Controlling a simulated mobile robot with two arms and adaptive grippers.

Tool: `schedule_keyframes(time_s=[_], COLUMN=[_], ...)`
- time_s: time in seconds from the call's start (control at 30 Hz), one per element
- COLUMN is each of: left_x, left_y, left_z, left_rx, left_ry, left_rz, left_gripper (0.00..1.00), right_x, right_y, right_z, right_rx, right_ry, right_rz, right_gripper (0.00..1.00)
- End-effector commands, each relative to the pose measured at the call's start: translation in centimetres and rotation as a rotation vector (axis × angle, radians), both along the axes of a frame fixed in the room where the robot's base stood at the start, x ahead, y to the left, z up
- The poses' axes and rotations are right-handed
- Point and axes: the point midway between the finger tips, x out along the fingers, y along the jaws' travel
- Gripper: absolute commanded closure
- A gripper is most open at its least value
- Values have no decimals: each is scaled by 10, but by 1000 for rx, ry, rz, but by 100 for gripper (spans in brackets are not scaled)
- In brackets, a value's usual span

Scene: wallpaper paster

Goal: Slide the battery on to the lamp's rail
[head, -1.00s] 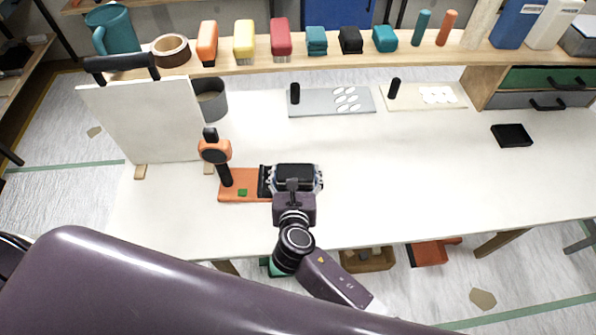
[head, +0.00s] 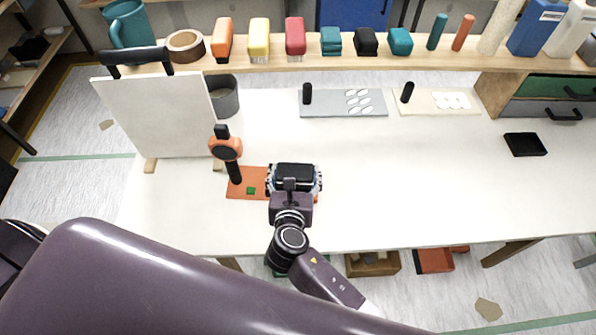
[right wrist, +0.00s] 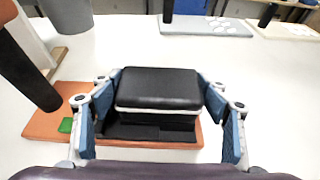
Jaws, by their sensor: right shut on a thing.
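The lamp (head: 226,150) stands at the left of the table, with an orange head, a black post and an orange base (head: 244,179) bearing a green square. My right gripper (head: 294,180) is shut on the black battery (head: 295,171), with blue pads at its two sides in the right wrist view (right wrist: 158,85). The battery is at the base's right part. The black rail (right wrist: 150,131) shows at the battery's near side and partly under it; the head view hides it. I cannot tell whether battery and rail are engaged. My left gripper is not in view.
A white board (head: 157,116) on wooden feet stands behind the lamp, with a grey cup (head: 223,98) nearby. A grey plate (head: 330,103) and a beige plate (head: 425,100) lie at the back. A black block (head: 525,144) lies at right. The table's right middle is clear.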

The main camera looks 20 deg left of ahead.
Motion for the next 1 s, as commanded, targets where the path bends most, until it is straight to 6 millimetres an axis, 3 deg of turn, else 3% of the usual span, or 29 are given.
schedule_keyframes(time_s=[1.0], left_x=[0], left_y=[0], left_z=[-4], left_rx=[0], left_ry=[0], left_rz=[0], left_gripper=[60], right_x=[-6], right_y=[20], right_z=[0], right_rx=[0], right_ry=[1], right_rz=[1], right_gripper=[70])
